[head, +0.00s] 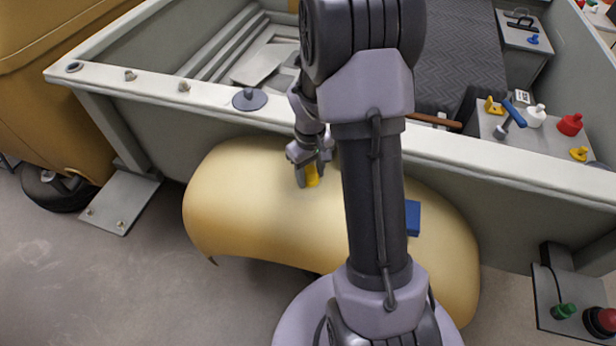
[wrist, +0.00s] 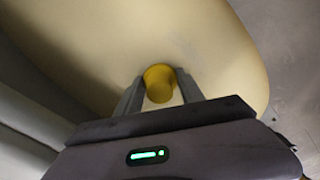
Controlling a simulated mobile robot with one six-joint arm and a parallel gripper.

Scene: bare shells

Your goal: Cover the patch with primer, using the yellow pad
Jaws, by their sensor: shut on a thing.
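My gripper (head: 314,172) is shut on the yellow pad (head: 312,175), above or against the far left part of a curved cream-yellow shell (head: 245,195). In the wrist view the round yellow pad (wrist: 159,84) sits between the two fingers (wrist: 160,92), with the smooth shell (wrist: 110,35) behind it. I cannot tell whether the pad touches the shell. No distinct patch or primer shows on the visible shell; my arm hides its middle.
A blue block (head: 413,218) is on the shell, right of my arm. Behind is a pale bin wall (head: 480,160) with a grey disc (head: 249,99) on its rim. A side shelf (head: 520,135) holds red, white and yellow items and a blue-handled tool.

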